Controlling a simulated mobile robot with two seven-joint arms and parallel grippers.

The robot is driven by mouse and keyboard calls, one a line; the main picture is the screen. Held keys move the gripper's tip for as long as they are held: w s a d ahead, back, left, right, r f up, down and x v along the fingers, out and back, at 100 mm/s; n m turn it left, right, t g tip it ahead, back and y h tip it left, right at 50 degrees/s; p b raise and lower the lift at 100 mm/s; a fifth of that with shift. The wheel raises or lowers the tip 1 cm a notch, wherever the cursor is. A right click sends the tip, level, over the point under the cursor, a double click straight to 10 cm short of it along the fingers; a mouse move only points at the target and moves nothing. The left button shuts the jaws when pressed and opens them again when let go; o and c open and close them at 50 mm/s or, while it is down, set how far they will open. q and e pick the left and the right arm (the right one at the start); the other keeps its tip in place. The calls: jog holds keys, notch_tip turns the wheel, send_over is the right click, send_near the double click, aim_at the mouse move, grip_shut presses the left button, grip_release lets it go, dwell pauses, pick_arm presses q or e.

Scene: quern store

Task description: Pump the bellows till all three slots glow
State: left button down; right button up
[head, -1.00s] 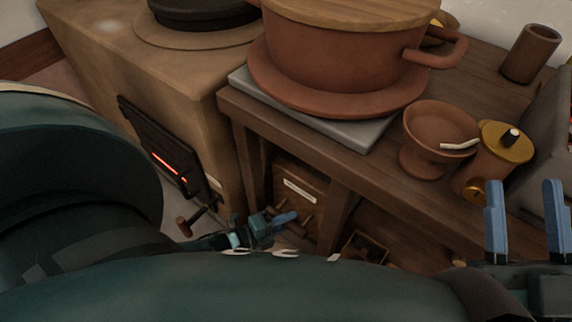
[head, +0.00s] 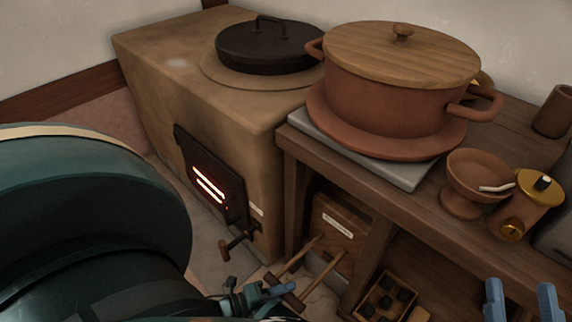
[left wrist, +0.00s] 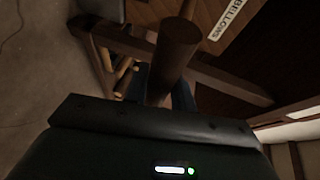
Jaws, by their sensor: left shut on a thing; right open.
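The stove's dark fire door (head: 236,190) has glowing slots (head: 209,184). Two bright orange-white bars show clearly; I cannot tell whether a third glows. The wooden bellows box (head: 340,236), with a white label, sits under the bench; two wooden rods (head: 322,268) run from it toward my left gripper. My left gripper (head: 268,296) is low in front of the box, shut on the bellows handle (head: 290,299). In the left wrist view the handle's round wooden end (left wrist: 180,40) stands up between the fingers. My right gripper (head: 521,300) is open and empty at the lower right.
A clay stove (head: 200,100) with a black lidded pan (head: 268,48) stands beside the wooden bench (head: 440,200). A big lidded pot (head: 385,105), a clay bowl (head: 478,170) and a brass-lidded jar (head: 530,200) stand on the bench. A small crate (head: 385,298) of dark lumps is below.

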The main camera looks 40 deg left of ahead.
pick_arm(q)
jog(key=c, duration=1.2)
grip_release()
jog(key=shift+w, duration=0.1)
jog(key=shift+o, duration=0.2)
pick_arm(e)
jog(key=shift+w+r, duration=0.1)
pick_arm(q)
jog(key=shift+s+a+r, duration=0.1)
jog(key=shift+s+a, duration=0.1)
jog(key=shift+s, duration=0.25)
jog(key=p+v, duration=0.2)
jog(key=v, duration=1)
jog(key=shift+p, duration=0.4)
pick_arm(e)
jog(key=shift+s+d+f+g+h, duration=0.1)
jog(key=shift+s+f+g+h, duration=0.15)
jog(key=shift+f+h, duration=0.3)
pick_arm(q)
jog(key=shift+a, duration=0.15)
